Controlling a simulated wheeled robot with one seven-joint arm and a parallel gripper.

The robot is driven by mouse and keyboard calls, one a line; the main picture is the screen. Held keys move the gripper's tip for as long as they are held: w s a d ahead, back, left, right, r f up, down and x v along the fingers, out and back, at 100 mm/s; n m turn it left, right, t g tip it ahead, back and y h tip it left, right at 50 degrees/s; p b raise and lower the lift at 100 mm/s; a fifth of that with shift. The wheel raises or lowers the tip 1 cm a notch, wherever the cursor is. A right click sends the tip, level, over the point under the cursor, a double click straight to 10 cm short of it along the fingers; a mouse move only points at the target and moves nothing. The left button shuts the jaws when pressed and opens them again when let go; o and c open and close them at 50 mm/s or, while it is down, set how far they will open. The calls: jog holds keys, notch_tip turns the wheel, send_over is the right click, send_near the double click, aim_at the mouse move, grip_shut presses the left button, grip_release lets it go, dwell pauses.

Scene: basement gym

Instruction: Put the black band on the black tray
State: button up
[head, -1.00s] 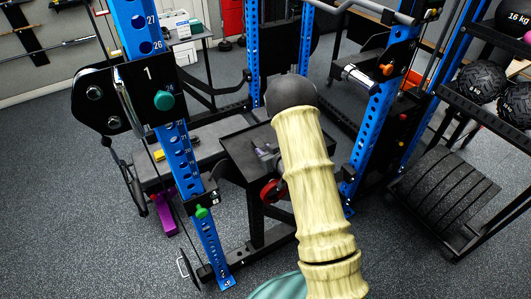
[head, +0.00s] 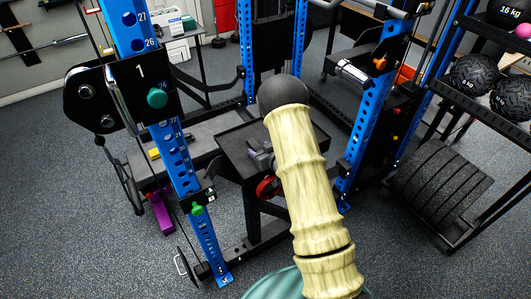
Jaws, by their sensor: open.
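The black tray cannot be told for sure. A black, rimmed, tray-like top (head: 233,146) stands in the middle of the head view, inside the blue rack. A small grey-purple piece (head: 261,160) shows over it, partly behind my pale yellow arm. I cannot tell what it is. I cannot pick out the black band among the many dark things. My arm rises from the bottom to a dark round joint above the black top and covers its right part. My gripper is hidden behind the arm.
Blue rack posts (head: 174,150) stand on both sides of the black top. A red ring (head: 267,188) sits below. Shelves with balls (head: 474,75) stand right. Floor at lower left is clear.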

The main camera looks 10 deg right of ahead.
jog(key=b+v, duration=0.2)
jog(key=v, duration=1)
jog(key=shift+r, duration=0.1)
jog(key=shift+d+r+g+h, duration=0.15)
jog(key=shift+r+g+h, duration=0.15)
jog(key=shift+r+h, duration=0.15)
jog(key=s+a+r+m+g+h, duration=0.1)
jog(key=s+r+g, duration=0.3)
jog(key=s, duration=0.5)
jog(key=s+a+r+m+g+h, duration=0.2)
jog(key=s+r+g, duration=0.2)
jog(key=s, duration=0.6)
jog(key=shift+a+m+g, duration=0.3)
jog(key=shift+a+g, duration=0.1)
jog(key=shift+g, duration=0.4)
jog(key=shift+s, duration=0.1)
